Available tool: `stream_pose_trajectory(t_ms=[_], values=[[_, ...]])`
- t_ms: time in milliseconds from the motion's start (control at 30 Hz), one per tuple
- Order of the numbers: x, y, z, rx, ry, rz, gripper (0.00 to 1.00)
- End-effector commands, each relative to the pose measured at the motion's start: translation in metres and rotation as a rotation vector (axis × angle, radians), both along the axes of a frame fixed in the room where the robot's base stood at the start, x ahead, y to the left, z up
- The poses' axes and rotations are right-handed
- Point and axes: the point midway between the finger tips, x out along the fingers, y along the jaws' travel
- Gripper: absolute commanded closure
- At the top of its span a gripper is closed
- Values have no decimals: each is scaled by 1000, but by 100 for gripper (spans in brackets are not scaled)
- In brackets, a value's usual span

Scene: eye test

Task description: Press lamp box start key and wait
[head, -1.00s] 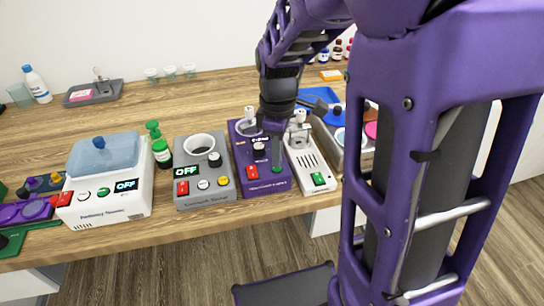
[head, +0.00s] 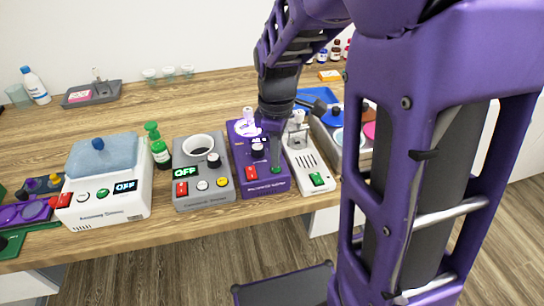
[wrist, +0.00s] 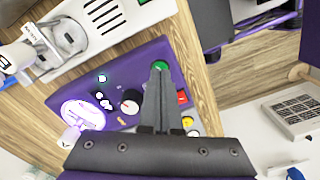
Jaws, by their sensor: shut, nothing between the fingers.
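The lamp box (head: 262,186) is purple and stands on the bench between a grey device and a white one. Its round lamp plate (wrist: 85,113) glows bright white-violet; the glow also shows in the head view (head: 243,128). A dark knob (head: 258,150), a red key (head: 251,173) and a green key (wrist: 160,65) are on its sloped front. My gripper (wrist: 159,70) is shut and empty, pointing down, with its fingertips at the green key and partly covering it. I cannot tell whether they touch it. In the head view my gripper (head: 275,163) hides part of the panel.
A grey device (head: 205,190) with an OFF display is close on the left, and a white device (head: 307,165) with a green key is close on the right. A white box with a blue lid (head: 100,155) stands further left. The bench behind is mostly clear.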

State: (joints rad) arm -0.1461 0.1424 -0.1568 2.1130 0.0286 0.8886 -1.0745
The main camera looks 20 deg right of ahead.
Motion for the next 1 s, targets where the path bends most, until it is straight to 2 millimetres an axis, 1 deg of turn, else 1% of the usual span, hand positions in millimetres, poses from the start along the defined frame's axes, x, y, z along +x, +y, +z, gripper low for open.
stream_pose_trajectory(t_ms=[33, 733, 833, 1000], values=[[0, 0, 9, 0, -1, 0, 100], [0, 0, 63, 1, -3, -1, 100], [0, 0, 69, 0, -1, -1, 100], [0, 0, 69, 0, -1, 0, 100]])
